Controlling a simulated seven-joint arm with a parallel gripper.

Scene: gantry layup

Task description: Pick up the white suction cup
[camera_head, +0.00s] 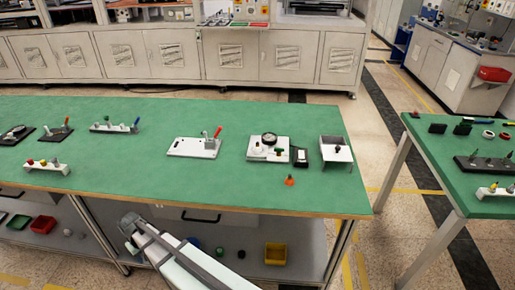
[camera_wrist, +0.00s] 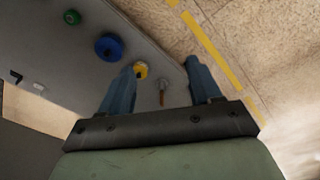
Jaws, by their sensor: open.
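I cannot single out the white suction cup with certainty. A small whitish piece (camera_wrist: 38,87) lies on the grey surface at the left of the wrist view. A small pale-topped piece with an orange-brown stem (camera_wrist: 162,86) is between my fingers in the picture, some way beyond them. My gripper (camera_wrist: 166,72) is open, with two blue fingers apart and nothing between them. In the head view my arm reaches in at the bottom in front of the green table, and its fingers cannot be made out.
The wrist view shows a blue disc (camera_wrist: 109,46), a yellow round piece (camera_wrist: 141,70) and a green ring (camera_wrist: 72,17) on the grey surface. The green table (camera_head: 225,187) holds several fixtures. Its lower shelf holds a yellow bin (camera_head: 275,253) and a red bin (camera_head: 43,224).

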